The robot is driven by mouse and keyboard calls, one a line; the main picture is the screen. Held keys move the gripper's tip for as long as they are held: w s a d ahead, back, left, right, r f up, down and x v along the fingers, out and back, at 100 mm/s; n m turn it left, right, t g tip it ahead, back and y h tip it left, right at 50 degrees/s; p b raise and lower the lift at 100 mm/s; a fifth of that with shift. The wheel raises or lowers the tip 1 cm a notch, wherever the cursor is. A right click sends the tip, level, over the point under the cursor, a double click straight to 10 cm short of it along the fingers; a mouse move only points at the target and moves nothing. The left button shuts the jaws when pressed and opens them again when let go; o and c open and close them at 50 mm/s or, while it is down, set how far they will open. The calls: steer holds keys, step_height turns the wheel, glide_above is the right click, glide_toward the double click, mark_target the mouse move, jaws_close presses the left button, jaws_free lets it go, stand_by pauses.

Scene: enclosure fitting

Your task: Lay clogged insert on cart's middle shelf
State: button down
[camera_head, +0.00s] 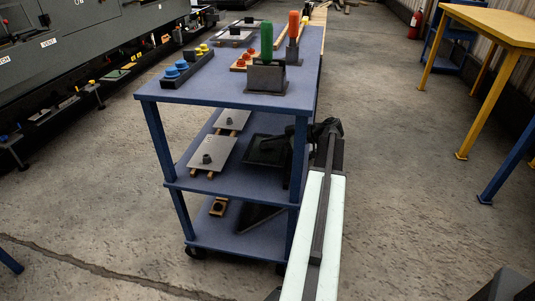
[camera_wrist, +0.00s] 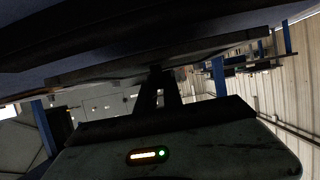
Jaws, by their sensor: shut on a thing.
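The clogged insert looks like a dark square panel (camera_head: 262,153) at the right end of the cart's middle shelf (camera_head: 240,182), in the head view. It lies roughly level at the shelf; I cannot tell whether it touches. In the wrist view a dark flat panel (camera_wrist: 110,75) spans the upper part. My gripper (camera_wrist: 156,74) meets it at its middle and is shut on it. In the head view my arm reaches in from the cart's right side, and the fingers are hidden by the dark wrist and cart leg.
Two grey panels with black knobs (camera_head: 213,155) lie on wooden strips on the left of the middle shelf. The top shelf (camera_head: 215,88) overhangs close above and carries blue, red and yellow knobs and tools with green and orange handles. Cart leg (camera_head: 299,150) stands beside my wrist.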

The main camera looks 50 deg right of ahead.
mark_target(268, 150)
step_height(268, 150, down, 3)
steer(key=shift+f+b, duration=0.1)
steer(key=shift+b, duration=0.95)
steer(key=shift+r, duration=0.25)
steer(key=shift+f, duration=0.25)
steer(key=c, duration=1.5)
jaws_free()
steer(key=shift+r, duration=0.1)
steer(key=shift+r+p, duration=0.35)
steer(key=shift+p, duration=0.1)
steer(key=p+v, duration=0.4)
steer(key=v, duration=0.7)
steer(key=shift+f, duration=0.1)
steer(key=shift+s+d, duration=0.2)
steer(key=shift+s, duration=0.25)
